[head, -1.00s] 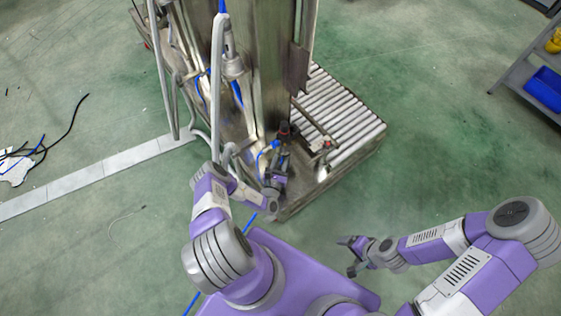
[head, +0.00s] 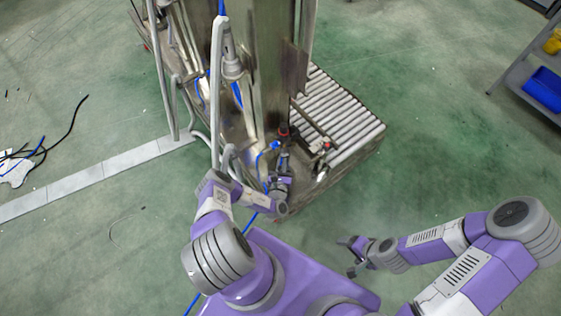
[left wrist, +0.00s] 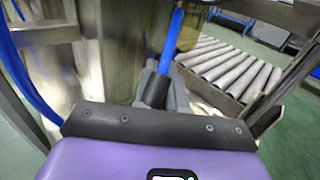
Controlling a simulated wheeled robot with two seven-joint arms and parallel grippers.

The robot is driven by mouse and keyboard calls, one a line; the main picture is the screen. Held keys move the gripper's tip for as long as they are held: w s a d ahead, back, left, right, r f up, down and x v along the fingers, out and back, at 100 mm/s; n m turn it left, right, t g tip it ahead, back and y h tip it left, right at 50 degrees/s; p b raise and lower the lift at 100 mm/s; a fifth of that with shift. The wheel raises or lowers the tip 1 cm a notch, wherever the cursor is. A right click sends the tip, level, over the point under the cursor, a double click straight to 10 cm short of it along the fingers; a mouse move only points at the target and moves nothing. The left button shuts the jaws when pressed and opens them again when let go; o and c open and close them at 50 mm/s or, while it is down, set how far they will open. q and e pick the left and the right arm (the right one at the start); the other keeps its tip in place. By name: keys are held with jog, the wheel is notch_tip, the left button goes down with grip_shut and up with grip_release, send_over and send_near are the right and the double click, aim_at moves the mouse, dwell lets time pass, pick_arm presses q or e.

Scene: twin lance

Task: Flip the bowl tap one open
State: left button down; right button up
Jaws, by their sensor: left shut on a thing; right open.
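My left gripper (head: 283,164) is at the lower front of a metal machine (head: 262,75), just below a red knob (head: 283,131). The left wrist view shows a narrow blue handle-like piece (left wrist: 173,38) rising from a dark fitting (left wrist: 156,88) at the jaws (left wrist: 163,92). The jaws are shut on this piece, which I take to be the bowl tap; the plate in front hides much of the hold. How far the tap is turned cannot be told. My right gripper (head: 350,256) is open and empty over the green floor.
A roller conveyor (head: 340,118) adjoins the machine on the right. Grey hoses (head: 215,95) and blue tubing (head: 268,152) run close to my left arm. A shelf with a blue bin (head: 543,88) stands far right. The floor between is clear.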

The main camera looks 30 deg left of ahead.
pick_arm(q)
jog(key=shift+w+d+n+g+y+b, duration=0.1)
jog(key=shift+w+d+n+g+y, duration=0.15)
jog(key=shift+n+g+y, duration=0.5)
jog(key=shift+w+d+n+g+y+b, duration=0.1)
jog(key=shift+d+n+g+y, duration=0.4)
jog(key=shift+y, duration=0.5)
jog(key=shift+w+d+n+g+y+b, duration=0.1)
jog(key=shift+w+d+n+g+y, duration=0.1)
jog(key=shift+n+g+y, duration=0.45)
jog(key=shift+n+y, duration=0.3)
jog(key=shift+y, duration=0.1)
jog(key=c, duration=1.2)
grip_release()
